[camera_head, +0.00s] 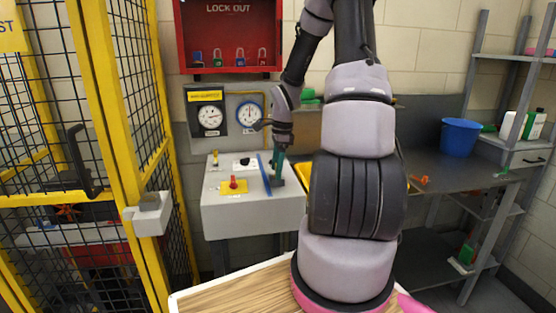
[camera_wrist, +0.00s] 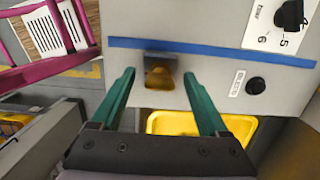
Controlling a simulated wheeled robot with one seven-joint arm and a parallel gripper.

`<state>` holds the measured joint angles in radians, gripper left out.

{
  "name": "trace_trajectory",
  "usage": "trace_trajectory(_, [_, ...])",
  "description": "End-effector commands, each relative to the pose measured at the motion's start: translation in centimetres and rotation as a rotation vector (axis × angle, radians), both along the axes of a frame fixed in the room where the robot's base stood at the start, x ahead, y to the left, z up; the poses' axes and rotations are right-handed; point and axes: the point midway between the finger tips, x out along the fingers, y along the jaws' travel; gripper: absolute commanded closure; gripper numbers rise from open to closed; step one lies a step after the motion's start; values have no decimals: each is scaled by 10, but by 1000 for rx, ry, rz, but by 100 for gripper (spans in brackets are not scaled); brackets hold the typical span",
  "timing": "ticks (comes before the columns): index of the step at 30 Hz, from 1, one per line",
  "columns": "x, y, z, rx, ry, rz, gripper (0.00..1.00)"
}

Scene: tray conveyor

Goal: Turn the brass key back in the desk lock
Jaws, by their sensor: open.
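The brass key (camera_wrist: 160,78) sits in a dark lock in the grey desk face, below a blue stripe (camera_wrist: 215,50) in the wrist view. My gripper (camera_wrist: 168,78) is open, with one green finger on each side of the key. Gaps show between the fingers and the key, so I see no contact. In the head view my gripper (camera_head: 276,180) is at the right end of the grey desk (camera_head: 225,215), beside the blue stripe. The key is hidden there.
A black button (camera_wrist: 255,86) and a black dial (camera_wrist: 290,14) are right of the lock. A yellow tray (camera_wrist: 238,126) lies below it. A red switch (camera_head: 233,183) stands on the desk top. A yellow mesh fence (camera_head: 105,100) is left; a blue bucket (camera_head: 459,138) is right.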

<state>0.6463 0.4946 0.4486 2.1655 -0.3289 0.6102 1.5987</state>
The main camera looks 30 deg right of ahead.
Motion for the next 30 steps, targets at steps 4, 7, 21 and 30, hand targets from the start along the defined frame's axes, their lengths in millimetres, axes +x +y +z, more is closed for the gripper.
trace_trajectory(4, [0,0,-2,0,0,0,22])
trace_trajectory(7, [0,0,-1,0,0,0,22])
trace_trajectory(21, [0,0,-1,0,-1,106,100])
trace_trajectory(30, [0,0,-1,0,-2,266,100])
